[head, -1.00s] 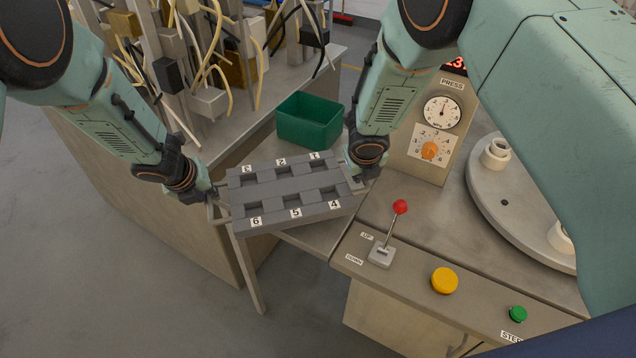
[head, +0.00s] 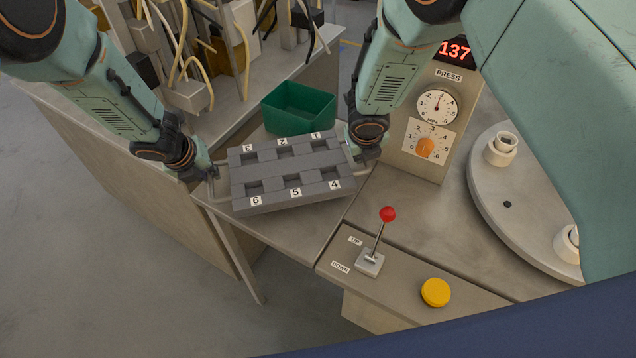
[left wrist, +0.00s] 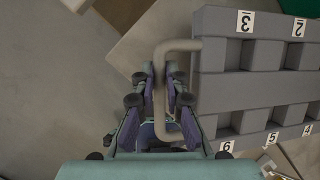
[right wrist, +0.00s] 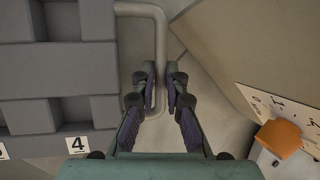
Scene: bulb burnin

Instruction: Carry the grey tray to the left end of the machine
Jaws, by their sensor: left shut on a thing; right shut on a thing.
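The grey tray (head: 290,174) has several empty square pockets with number labels and a wire handle at each end. My left gripper (head: 211,174) is shut on its left handle; the left wrist view shows the handle (left wrist: 190,46) between the fingers (left wrist: 160,92). My right gripper (head: 357,160) is shut on the right handle; the right wrist view shows that handle (right wrist: 140,9) between the fingers (right wrist: 160,88). The tray is over the table surface beside the machine (head: 400,205); I cannot tell whether it touches. Its underside is hidden.
A green bin (head: 299,110) stands just behind the tray. The press panel with gauge (head: 437,105) and orange knob rises to the right. A red-knobbed lever (head: 387,215) and yellow button (head: 436,292) are at the machine's front edge. A round turntable (head: 500,185) carries white sockets.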

